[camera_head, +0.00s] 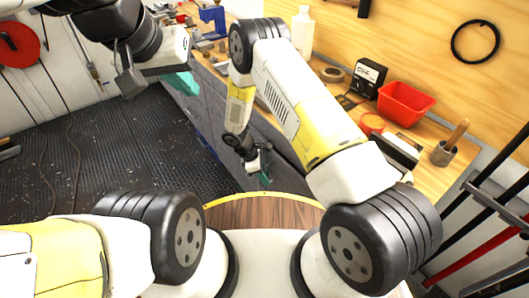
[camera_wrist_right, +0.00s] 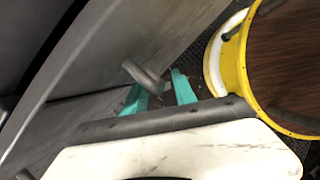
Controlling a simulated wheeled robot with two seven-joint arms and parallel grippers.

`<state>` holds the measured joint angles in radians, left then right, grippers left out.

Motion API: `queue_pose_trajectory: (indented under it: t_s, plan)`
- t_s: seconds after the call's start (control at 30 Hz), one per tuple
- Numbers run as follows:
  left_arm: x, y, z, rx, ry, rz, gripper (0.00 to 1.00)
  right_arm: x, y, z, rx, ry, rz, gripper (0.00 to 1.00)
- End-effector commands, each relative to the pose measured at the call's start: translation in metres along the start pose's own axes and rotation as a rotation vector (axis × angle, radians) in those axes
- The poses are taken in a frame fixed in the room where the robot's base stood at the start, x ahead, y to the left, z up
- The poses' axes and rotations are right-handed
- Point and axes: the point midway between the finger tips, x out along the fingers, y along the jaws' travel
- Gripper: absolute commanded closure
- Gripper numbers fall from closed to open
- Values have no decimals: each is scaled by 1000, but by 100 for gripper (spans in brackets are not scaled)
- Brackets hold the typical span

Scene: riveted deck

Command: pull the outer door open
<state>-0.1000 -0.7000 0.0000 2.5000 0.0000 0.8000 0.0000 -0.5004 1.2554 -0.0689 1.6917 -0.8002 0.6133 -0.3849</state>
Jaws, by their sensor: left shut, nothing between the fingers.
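The grey door panel (camera_wrist_right: 140,35) fills the upper left of the right wrist view. A short grey bar handle (camera_wrist_right: 145,77) sticks out from it. My right gripper (camera_wrist_right: 160,92) has its two teal fingers apart, with the handle's end between them. A gap shows beside the right finger, so I see no firm hold. In the head view my right gripper (camera_head: 264,178) is low against the grey cabinet front (camera_head: 285,155), and the handle is hidden there. My left gripper (camera_head: 182,85) is shut and empty, above the cabinet's far end.
A wooden workbench above the cabinet holds a red bin (camera_head: 405,103), a white bottle (camera_head: 303,30), a black box (camera_head: 368,77) and a blue vise (camera_head: 214,20). Dark ribbed floor (camera_head: 90,150) lies open on the left. Long-handled tools (camera_head: 490,210) stand at the right.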

Motion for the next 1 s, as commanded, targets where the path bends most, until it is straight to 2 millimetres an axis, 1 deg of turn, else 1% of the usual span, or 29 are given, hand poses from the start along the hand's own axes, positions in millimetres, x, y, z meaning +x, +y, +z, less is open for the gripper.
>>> queue_pose_trajectory:
  t_s: [0.07, 0.1, 0.17, 0.2, 0.27, 1.0]
  plan:
    - [0, 0, 0, 0, 0, 0, 100, 0, 0, 0, 0, 0, 0, 67]
    - [0, 0, 0, 0, 0, 0, 100, 0, 0, 0, 0, 0, 0, 69]
    - [0, 0, 0, 0, 0, 0, 100, 0, 0, 0, 0, 0, 0, 81]
    - [0, 0, 0, 0, 0, 0, 100, 0, 0, 0, 0, 0, 0, 89]
    - [0, 0, 0, 0, 0, 0, 100, 0, 0, 0, 0, 0, 0, 100]
    - [0, 0, 0, 0, 0, 0, 100, -1, 0, 0, 0, 0, 1, 100]
